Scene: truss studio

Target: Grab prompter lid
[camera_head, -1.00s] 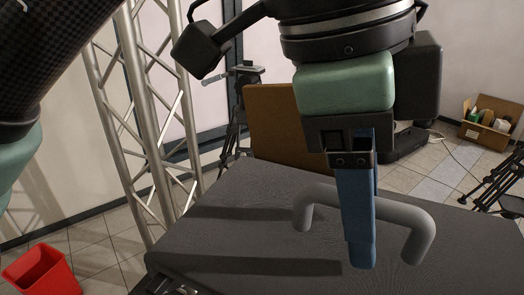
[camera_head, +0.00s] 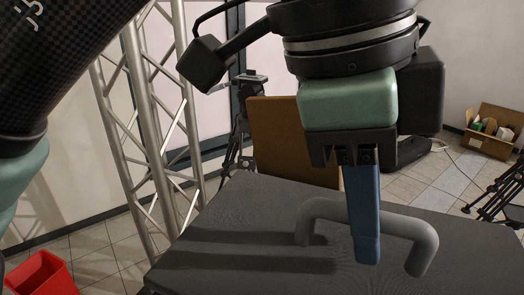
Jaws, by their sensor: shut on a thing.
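The prompter lid (camera_head: 240,232) is a dark grey flat panel in the lower half of the view. A grey U-shaped handle (camera_head: 415,227) stands up from it. My gripper (camera_head: 367,250) points down with its blue fingers at the middle of the handle bar, shut on it. The near finger covers part of the bar, and the far finger is hidden behind it.
A metal truss (camera_head: 155,120) rises left of the lid. A red bin (camera_head: 42,275) stands on the floor at lower left. A brown board (camera_head: 275,140) and a tripod (camera_head: 240,120) are behind. A cardboard box (camera_head: 490,130) and another tripod (camera_head: 497,195) are at right.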

